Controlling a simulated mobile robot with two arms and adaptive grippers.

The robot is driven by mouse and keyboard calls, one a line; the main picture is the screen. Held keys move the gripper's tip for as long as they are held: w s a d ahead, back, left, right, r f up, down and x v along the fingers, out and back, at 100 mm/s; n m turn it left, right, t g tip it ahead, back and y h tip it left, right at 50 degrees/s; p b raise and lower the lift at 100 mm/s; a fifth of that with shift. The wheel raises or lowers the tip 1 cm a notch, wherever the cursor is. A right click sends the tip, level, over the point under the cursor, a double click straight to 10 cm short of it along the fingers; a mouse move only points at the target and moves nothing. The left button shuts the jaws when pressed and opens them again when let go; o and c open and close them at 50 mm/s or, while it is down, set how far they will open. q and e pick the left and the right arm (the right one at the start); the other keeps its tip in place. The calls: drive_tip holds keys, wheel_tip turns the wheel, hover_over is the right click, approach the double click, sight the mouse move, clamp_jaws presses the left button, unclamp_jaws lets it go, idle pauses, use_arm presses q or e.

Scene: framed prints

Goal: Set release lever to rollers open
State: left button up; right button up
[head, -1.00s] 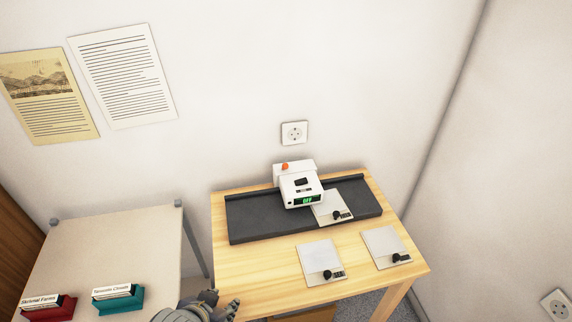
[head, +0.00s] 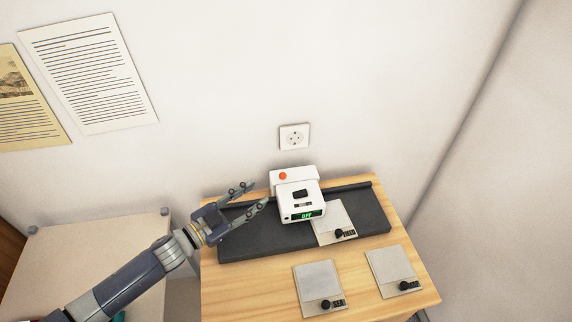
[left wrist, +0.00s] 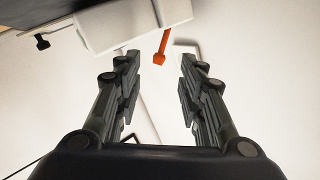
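The white device (head: 298,196) stands on a dark grey base (head: 245,243) on the wooden table. Its front display reads OFF in green. An orange knob (head: 283,176) shows at its upper left; in the left wrist view it is an orange lever (left wrist: 162,46) sticking out from the white housing (left wrist: 115,20). My left gripper (head: 258,196) is open and empty, just left of the device. In the left wrist view the lever lies beyond the gap between the fingertips (left wrist: 158,72), apart from them. My right gripper is not in view.
A light plate with a black knob (head: 328,214) lies on the base beside the device. Two similar plates (head: 315,280) (head: 388,266) lie on the table's front part. A wall socket (head: 294,137) is behind. A pale table (head: 90,250) stands at left.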

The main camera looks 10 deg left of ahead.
sight(280, 176)
use_arm(q)
drive_tip(key=shift+m+h, duration=0.4)
drive_tip(key=shift+h, duration=0.3)
drive_tip(key=p+x, duration=0.1)
drive_tip(key=x, duration=0.8)
drive_tip(key=shift+w+d+r+p, duration=0.2)
drive_tip(key=shift+w+p, duration=0.1)
drive_tip(key=shift+w+d+f, duration=0.1)
drive_tip(key=shift+w+d, duration=0.25)
drive_tip(key=shift+w, duration=0.05)
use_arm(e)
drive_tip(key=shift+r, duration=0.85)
